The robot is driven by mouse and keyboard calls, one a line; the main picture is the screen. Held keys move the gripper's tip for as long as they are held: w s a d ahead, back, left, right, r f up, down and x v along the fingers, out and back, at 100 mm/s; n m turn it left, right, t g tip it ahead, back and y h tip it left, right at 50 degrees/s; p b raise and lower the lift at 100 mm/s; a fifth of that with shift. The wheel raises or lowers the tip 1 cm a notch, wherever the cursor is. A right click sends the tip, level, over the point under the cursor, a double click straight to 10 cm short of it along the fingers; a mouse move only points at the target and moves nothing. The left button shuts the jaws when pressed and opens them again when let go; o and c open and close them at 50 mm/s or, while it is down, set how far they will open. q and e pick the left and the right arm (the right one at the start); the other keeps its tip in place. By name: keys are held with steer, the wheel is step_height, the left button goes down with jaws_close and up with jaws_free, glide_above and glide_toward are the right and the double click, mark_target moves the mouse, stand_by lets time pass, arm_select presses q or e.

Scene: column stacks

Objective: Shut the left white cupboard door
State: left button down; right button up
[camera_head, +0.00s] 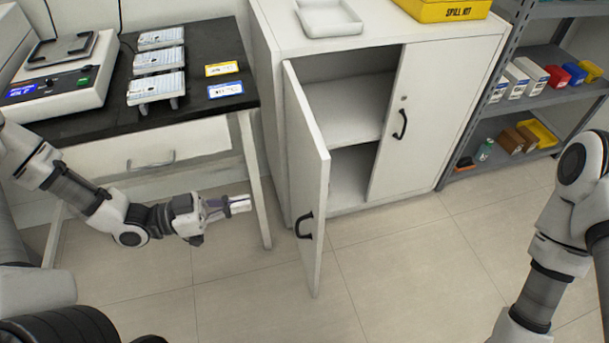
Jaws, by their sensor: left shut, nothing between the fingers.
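The left white cupboard door (306,177) stands open, swung out toward me from its hinge on the cupboard's left side. It has a black handle (304,226) on its outer face. The right cupboard door (414,117) is closed, with a black handle of its own. The open half of the cupboard (349,109) shows a shelf and no objects. My left gripper (245,204) is shut and empty, to the left of the open door and apart from it, close to the bench leg. My right arm is at the right edge, and its gripper is out of view.
A dark-topped bench (102,123) with a drawer stands left of the cupboard. A yellow spill kit (444,8) and a white tray (328,16) sit on the cupboard. A grey shelf rack (520,102) stands at right. The floor (400,262) before the cupboard is clear.

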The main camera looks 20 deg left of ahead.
mark_target(318, 189)
arm_select(q)
steer(key=b+x, duration=0.2)
steer(key=x, duration=0.4)
steer(key=b+x, duration=0.3)
steer(key=x, duration=0.3)
steer(key=shift+d+f, duration=0.2)
steer(key=shift+d, duration=0.2)
steer(key=shift+w+d+r, duration=0.1)
steer(key=shift+w+d, duration=0.15)
steer(key=shift+w, duration=0.05)
steer(key=shift+d, duration=0.1)
